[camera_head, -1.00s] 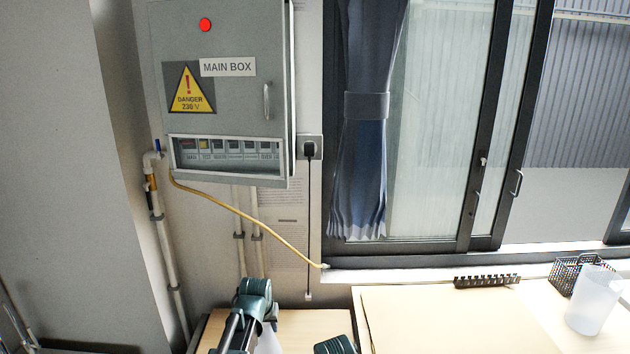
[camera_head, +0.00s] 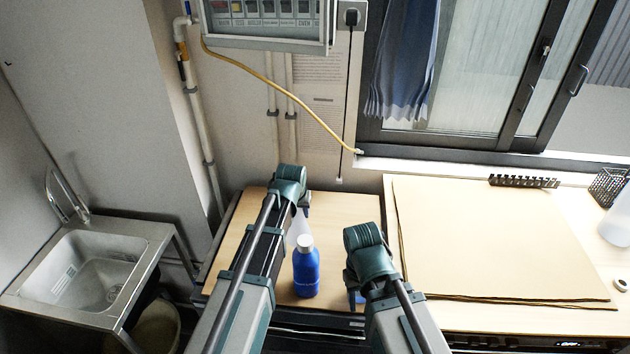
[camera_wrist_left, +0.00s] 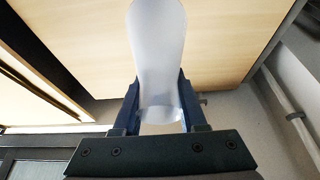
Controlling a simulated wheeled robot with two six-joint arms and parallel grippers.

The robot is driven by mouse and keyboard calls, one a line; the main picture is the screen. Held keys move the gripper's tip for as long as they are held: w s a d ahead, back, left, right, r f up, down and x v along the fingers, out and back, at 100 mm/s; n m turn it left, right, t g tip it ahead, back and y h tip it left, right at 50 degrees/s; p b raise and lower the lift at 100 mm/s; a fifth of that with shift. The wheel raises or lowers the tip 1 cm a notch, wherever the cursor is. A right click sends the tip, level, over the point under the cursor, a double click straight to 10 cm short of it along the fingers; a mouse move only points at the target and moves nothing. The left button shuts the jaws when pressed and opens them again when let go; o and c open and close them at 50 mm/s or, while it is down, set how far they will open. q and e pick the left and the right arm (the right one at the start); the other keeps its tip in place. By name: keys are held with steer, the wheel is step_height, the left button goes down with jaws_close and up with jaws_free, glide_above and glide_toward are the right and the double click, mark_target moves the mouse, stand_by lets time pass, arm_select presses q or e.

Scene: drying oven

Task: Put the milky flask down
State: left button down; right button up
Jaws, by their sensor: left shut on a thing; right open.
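The milky flask (camera_wrist_left: 157,45) is whitish and translucent. In the left wrist view it stands between the two blue fingers of my left gripper (camera_wrist_left: 160,112), which is shut on its narrower part. In the head view a pale part of the flask (camera_head: 298,228) shows beside my left arm, over the small wooden table (camera_head: 345,208); the arm hides the rest. I cannot tell whether its base touches the table. My right gripper (camera_head: 356,296) is open and empty, low at the table's front right, mostly hidden by its own wrist.
A blue bottle with a grey cap (camera_head: 306,272) stands on the small table between my arms. A sink (camera_head: 85,270) is left.

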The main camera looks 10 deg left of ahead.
mark_target(300, 228)
arm_select(q)
steer(key=r, duration=0.1)
steer(key=r+p, duration=0.1)
steer(key=shift+w+r, duration=0.2)
steer(key=shift+r, duration=0.1)
step_height(300, 228, down, 10)
steer(key=b, duration=0.9)
steer(key=shift+f+b, duration=0.15)
steer(key=shift+b, duration=0.25)
arm_select(e)
step_height(300, 228, down, 8)
arm_select(q)
steer(key=shift+f, duration=0.1)
arm_select(e)
steer(key=shift+a, duration=0.1)
arm_select(q)
steer(key=shift+f, duration=0.15)
steer(key=shift+c, duration=2.3)
jaws_free()
steer(key=shift+r, duration=0.25)
arm_select(e)
steer(key=shift+r, duration=0.1)
